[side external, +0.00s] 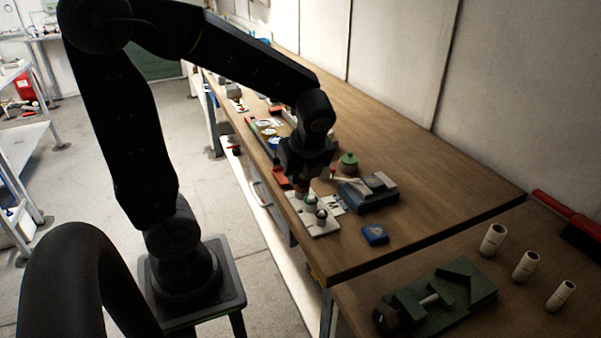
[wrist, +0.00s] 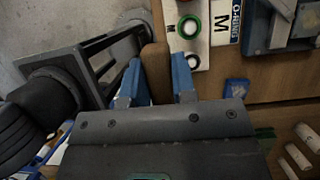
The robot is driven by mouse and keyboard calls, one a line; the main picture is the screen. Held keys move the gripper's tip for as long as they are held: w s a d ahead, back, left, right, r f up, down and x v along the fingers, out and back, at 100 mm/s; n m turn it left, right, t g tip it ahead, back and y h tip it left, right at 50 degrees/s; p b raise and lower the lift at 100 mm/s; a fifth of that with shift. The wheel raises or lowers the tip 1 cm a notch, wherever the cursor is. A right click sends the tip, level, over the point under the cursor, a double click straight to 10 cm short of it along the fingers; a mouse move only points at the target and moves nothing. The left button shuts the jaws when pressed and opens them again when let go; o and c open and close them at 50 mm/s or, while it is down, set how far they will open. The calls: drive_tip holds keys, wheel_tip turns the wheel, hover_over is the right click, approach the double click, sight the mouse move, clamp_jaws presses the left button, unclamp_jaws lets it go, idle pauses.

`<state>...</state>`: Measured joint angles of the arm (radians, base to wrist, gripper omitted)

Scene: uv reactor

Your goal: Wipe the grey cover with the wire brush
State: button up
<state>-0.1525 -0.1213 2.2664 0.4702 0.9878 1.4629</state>
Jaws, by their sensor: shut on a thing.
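My gripper (wrist: 156,78) shows in the wrist view with its two blue fingers shut on a brown wooden handle (wrist: 155,60). The handle looks like that of the wire brush; I cannot make out its bristles. In the side view my gripper (side external: 302,186) is low over the near edge of the long bench, beside a white plate (side external: 325,226) with green-ringed round parts. A blue device with a grey top (side external: 378,183) stands just right of it, apart from my gripper. This top may be the grey cover; part of it also shows at the wrist view's upper right (wrist: 283,12).
A small blue block (side external: 375,234) lies in front of the device. A green-lidded pot (side external: 348,163) stands behind. A green fixture (side external: 440,300) and three white cylinders (side external: 525,266) are on the nearer bench. The bench's right rear is clear.

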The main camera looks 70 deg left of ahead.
drive_tip(key=shift+w+d+n+g, duration=0.1)
drive_tip(key=shift+w+n+g, duration=0.3)
drive_tip(key=shift+n, duration=0.3)
drive_tip(key=w+n+g+h, duration=0.25)
drive_tip(key=w+n, duration=0.25)
drive_tip(key=n, duration=0.4)
drive_tip(key=r+n+t+h, duration=0.25)
drive_tip(key=n+h, duration=0.35)
drive_tip(key=n, duration=2)
hover_over(371, 179)
drive_tip(key=d, duration=0.4)
drive_tip(key=shift+t+h, duration=0.25)
drive_tip(key=shift+t, duration=0.15)
drive_tip(key=shift+w+a+f, duration=0.1)
drive_tip(key=shift+f, duration=1.75)
drive_tip(key=shift+w+a+f, duration=0.1)
drive_tip(key=shift+f, duration=1.75)
drive_tip(key=shift+a+f, duration=0.7)
drive_tip(key=shift+f, duration=0.1)
drive_tip(key=shift+c, duration=0.3)
drive_tip(key=shift+s+a, duration=0.1)
drive_tip(key=shift+a, duration=1.95)
drive_tip(key=shift+d, duration=2.8)
drive_tip(key=shift+s+a, duration=0.1)
drive_tip(key=shift+s, duration=0.05)
drive_tip(key=shift+a, duration=2.4)
drive_tip(key=shift+d, duration=2.4)
drive_tip(key=shift+d+r, duration=0.15)
wheel_tip(371, 179, up, 8)
